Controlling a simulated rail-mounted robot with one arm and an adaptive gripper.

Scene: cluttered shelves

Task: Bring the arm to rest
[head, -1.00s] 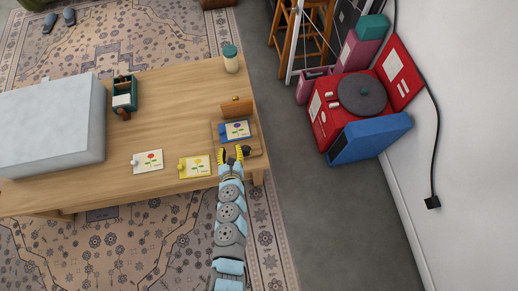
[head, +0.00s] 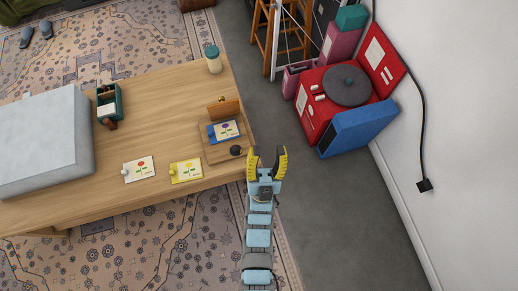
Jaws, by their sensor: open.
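My gripper (head: 266,160) is open and empty, its two yellow-and-black fingers spread apart. It is just off the right front corner of the wooden table (head: 160,110), and my light blue arm reaches up to it from the bottom of the picture. Left of the gripper, a wooden tray (head: 216,152) holds a blue card packet with a purple flower (head: 224,130) and a small dark round thing (head: 236,150). A gap shows between the fingers and the tray.
A yellow flower packet (head: 186,171) and a white one with a red flower (head: 139,169) lie on the table. A jar (head: 213,60), a green caddy (head: 109,102) and a large grey box (head: 40,140) stand there too. A red record player (head: 325,105) is on the right; grey floor is free between.

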